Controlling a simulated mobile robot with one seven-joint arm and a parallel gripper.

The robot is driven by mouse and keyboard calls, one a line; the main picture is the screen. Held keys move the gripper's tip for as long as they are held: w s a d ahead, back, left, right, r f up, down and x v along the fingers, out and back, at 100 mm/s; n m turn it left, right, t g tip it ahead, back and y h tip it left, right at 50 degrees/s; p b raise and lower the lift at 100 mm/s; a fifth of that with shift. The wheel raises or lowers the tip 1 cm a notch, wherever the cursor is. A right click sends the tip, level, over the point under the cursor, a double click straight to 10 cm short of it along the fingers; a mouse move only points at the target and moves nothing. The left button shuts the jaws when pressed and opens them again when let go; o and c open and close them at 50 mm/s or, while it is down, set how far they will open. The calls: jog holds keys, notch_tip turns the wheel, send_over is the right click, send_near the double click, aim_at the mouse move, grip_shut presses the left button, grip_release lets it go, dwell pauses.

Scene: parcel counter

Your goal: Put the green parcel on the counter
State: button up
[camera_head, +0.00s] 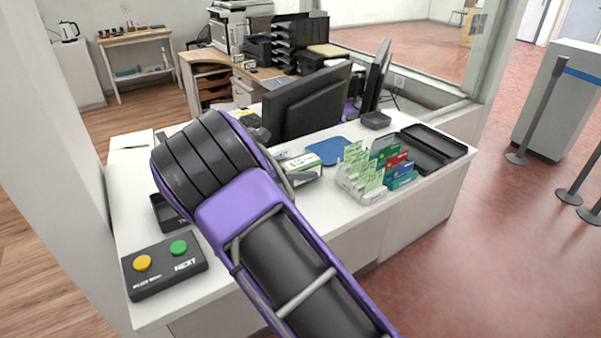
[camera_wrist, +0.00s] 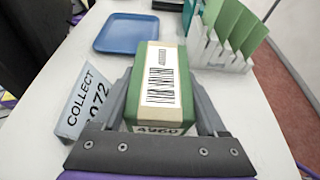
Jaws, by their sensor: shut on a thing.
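The green parcel (camera_wrist: 173,114) carries a white barcode label on top and a printed number on its near end. It sits between the two dark fingers of my gripper (camera_wrist: 160,96), which is shut on it. In the head view the parcel (camera_head: 304,166) shows partly past my purple and black arm, over the white counter (camera_head: 330,205). I cannot tell whether its underside touches the counter top. My gripper is mostly hidden behind the arm in the head view.
A blue tray (camera_wrist: 126,33) lies beyond the parcel. A "COLLECT" card (camera_wrist: 84,106) stands close on its left. A card rack (camera_head: 362,183) is close on its right. Monitors (camera_head: 305,103) stand behind. A button box (camera_head: 164,266) sits at the front left.

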jog(key=shift+f, duration=0.6)
jog(key=shift+f, duration=0.2)
jog(key=o, duration=1.5)
jog(key=shift+a+r, duration=0.1)
jog(key=shift+r, duration=0.1)
jog(key=v, duration=1.2)
jog(key=shift+f, duration=0.1)
